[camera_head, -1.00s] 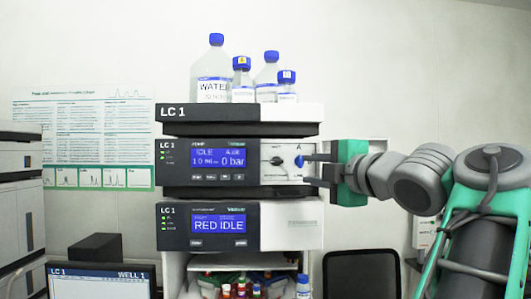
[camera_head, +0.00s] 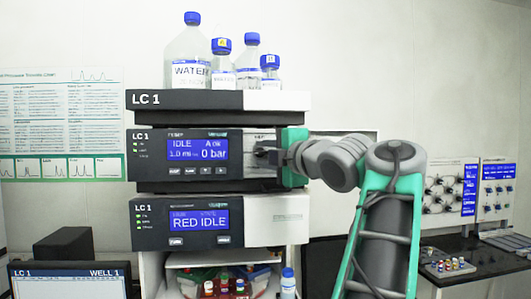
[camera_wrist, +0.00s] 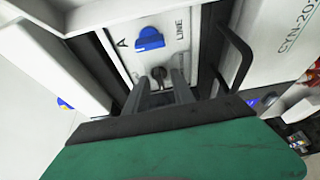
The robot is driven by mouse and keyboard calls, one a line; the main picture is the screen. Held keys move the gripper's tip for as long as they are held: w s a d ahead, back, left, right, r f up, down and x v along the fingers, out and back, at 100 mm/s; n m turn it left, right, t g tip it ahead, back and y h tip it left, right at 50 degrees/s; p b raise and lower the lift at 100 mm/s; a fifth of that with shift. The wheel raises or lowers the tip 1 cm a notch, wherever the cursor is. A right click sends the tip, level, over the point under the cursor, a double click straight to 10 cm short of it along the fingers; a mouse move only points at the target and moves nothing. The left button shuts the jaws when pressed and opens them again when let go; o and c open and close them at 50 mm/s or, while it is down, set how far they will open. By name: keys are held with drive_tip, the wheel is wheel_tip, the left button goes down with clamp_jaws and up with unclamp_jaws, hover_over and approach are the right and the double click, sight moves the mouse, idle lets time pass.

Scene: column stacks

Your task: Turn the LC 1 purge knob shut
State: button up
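The LC 1 pump unit (camera_head: 150,180) shows "IDLE" and "0 bar" on its blue screen. In the wrist view its white panel (camera_wrist: 124,60) carries the letters "A" and "LINE", a blue knob (camera_wrist: 150,39) and a small dark round knob (camera_wrist: 159,73). I cannot read which one is marked purge. My gripper (camera_head: 262,157) is at the panel's right part and hides the knobs in the head view. In the wrist view my gripper (camera_wrist: 161,80) has its two grey fingers apart, with the dark knob between or just beyond their tips. Contact is unclear.
Bottles (camera_head: 188,60) stand on the top unit (camera_head: 215,100). A detector unit (camera_head: 275,220) reading "RED IDLE" sits just below the pump. A black bar handle (camera_wrist: 237,55) and a white casing (camera_wrist: 280,45) lie close right of my fingers. A dark bench (camera_head: 480,258) is at right.

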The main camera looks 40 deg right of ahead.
drive_tip(key=shift+c, duration=0.2)
clamp_jaws()
